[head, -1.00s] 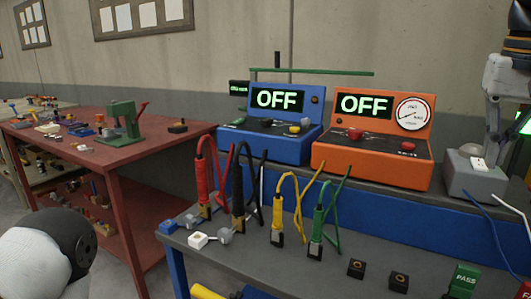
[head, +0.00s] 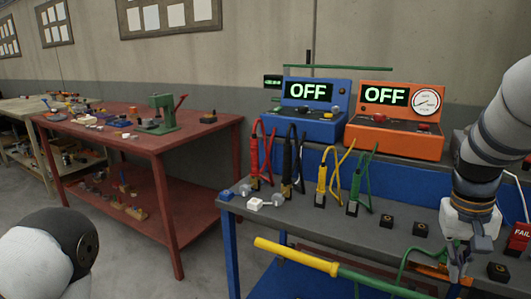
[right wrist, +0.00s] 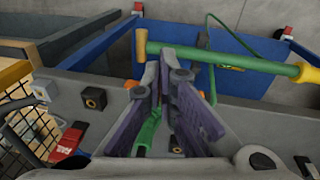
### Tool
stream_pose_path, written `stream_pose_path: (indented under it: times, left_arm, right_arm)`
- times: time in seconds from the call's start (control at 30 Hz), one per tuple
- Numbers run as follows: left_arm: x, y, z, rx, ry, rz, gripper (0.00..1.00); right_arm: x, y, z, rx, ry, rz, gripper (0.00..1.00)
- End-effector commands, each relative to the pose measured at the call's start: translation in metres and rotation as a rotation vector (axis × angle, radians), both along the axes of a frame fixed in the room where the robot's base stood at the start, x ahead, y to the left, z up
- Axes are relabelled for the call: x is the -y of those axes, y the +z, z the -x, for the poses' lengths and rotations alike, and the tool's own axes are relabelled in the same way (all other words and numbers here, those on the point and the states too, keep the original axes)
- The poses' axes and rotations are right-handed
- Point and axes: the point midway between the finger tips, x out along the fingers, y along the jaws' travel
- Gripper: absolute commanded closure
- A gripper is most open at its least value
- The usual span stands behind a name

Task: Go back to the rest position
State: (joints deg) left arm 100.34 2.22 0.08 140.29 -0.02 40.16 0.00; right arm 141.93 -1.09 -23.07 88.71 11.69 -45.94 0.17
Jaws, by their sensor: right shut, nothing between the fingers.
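My right gripper (head: 457,268) hangs down at the right of the head view, over the front edge of the grey bench (head: 290,222). It is shut and empty. In the right wrist view its dark fingers (right wrist: 165,110) are together, in front of a green bar with yellow ends (right wrist: 225,60). Only a white and black rounded part of my left arm shows at the lower left of the head view; my left gripper is out of frame.
A yellow-and-green bar (head: 300,257) crosses low in front. A red table (head: 130,150) is at left, with open floor between.

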Motion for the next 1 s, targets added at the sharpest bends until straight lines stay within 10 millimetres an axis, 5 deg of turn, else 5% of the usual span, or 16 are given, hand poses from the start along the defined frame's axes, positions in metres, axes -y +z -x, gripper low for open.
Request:
stream_pose_path:
  times: [0.1,0.2,0.3,0.4,0.5,0.63,1.0]
  left_arm:
    - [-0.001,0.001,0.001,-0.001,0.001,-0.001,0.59]
    - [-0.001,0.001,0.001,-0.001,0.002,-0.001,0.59]
    - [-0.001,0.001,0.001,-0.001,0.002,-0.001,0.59]
    - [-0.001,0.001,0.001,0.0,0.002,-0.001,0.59]
    - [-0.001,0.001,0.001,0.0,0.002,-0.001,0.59]
    - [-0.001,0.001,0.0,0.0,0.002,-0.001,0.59]
    - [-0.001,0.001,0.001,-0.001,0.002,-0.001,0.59]
  right_arm:
    - [-0.013,-0.094,0.045,-0.066,0.066,0.015,1.0]
    - [-0.031,-0.163,0.098,-0.108,0.137,0.015,1.0]
    - [-0.056,-0.215,0.164,-0.141,0.214,-0.011,1.0]
    - [-0.087,-0.246,0.235,-0.164,0.284,-0.06,1.0]
    - [-0.115,-0.255,0.293,-0.174,0.33,-0.12,1.0]
    - [-0.138,-0.251,0.335,-0.17,0.356,-0.174,1.0]
    - [-0.144,-0.249,0.344,-0.16,0.362,-0.188,1.0]
